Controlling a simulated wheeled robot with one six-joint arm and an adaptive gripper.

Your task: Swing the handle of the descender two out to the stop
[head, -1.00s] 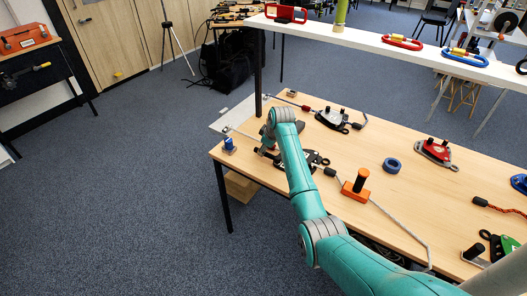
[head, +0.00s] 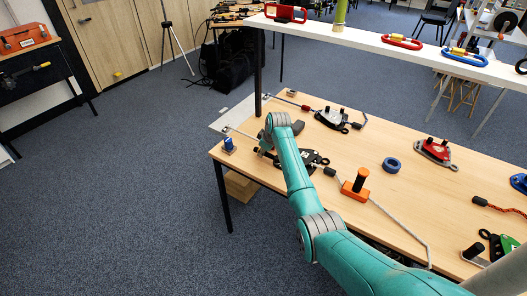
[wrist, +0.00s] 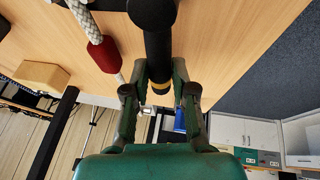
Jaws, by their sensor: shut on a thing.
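A black descender (head: 316,160) lies on the wooden table near its left end, partly hidden behind my arm in the head view. In the wrist view my gripper (wrist: 160,76) has its two fingers on either side of a black handle (wrist: 158,45), which has a gold band near its end. The gripper is shut on this handle. A round black knob (wrist: 152,10) shows at the handle's far end. In the head view my arm hides most of the grip, and I cannot read the handle's angle there.
A blue clip (head: 229,144) sits at the table's left edge. Another descender (head: 335,118) lies behind. A white shelf (head: 350,38) spans the back.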

